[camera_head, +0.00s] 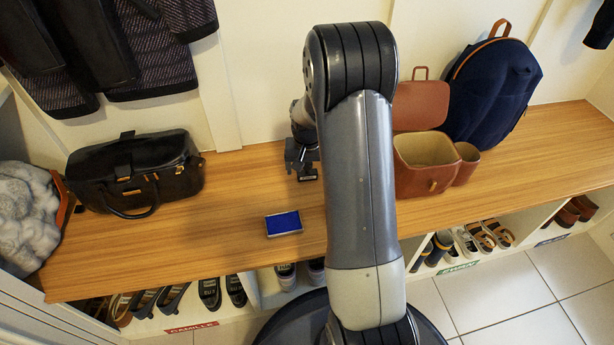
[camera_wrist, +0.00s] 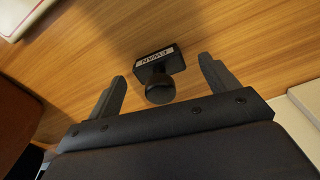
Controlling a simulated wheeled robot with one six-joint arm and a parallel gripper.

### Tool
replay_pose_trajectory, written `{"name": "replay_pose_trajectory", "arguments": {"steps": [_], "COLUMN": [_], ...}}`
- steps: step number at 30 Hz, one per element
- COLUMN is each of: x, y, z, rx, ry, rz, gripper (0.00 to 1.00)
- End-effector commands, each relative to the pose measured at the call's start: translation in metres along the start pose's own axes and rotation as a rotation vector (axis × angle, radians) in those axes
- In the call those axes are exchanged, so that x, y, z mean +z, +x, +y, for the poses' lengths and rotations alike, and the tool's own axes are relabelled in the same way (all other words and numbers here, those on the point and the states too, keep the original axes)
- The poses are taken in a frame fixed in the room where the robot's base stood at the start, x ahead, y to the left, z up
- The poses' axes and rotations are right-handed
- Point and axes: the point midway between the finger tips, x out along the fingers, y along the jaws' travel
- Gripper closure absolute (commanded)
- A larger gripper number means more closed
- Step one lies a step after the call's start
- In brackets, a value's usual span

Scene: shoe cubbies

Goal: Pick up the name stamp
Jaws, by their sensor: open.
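The name stamp (camera_wrist: 160,68) is small and black, with a round knob handle and a white label with dark lettering on its block. It rests on the wooden bench top (camera_head: 235,190). In the wrist view my gripper (camera_wrist: 163,74) is open, with one finger on each side of the stamp and a gap on both sides. The knob lies toward the palm. In the head view my gripper (camera_head: 302,158) is low over the bench behind my arm, and the stamp (camera_head: 308,175) shows only as a small dark shape beneath it.
A blue ink pad (camera_head: 284,223) lies near the bench's front edge. A black handbag (camera_head: 136,173) stands at left, with a grey plush-like thing (camera_head: 28,215) beyond. A brown leather bag (camera_head: 425,165) and navy backpack (camera_head: 490,90) stand at right. Shoes fill the cubbies below.

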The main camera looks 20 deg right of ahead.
Motion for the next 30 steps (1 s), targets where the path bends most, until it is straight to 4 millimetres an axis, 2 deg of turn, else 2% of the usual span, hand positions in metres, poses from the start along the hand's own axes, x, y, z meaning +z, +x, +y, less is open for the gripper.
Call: {"name": "replay_pose_trajectory", "arguments": {"steps": [2,9,26,30], "x": [0.0003,-0.0003,-0.0001,-0.0001], "y": [0.0114,0.0110,0.0108,0.0107], "z": [0.0001,-0.0001,-0.0001,-0.0001], "rx": [0.000,0.000,0.000,0.000], "ry": [0.000,0.000,0.000,0.000], "rz": [0.000,0.002,0.001,0.001], "gripper": [0.18,0.19,0.65,0.66]}}
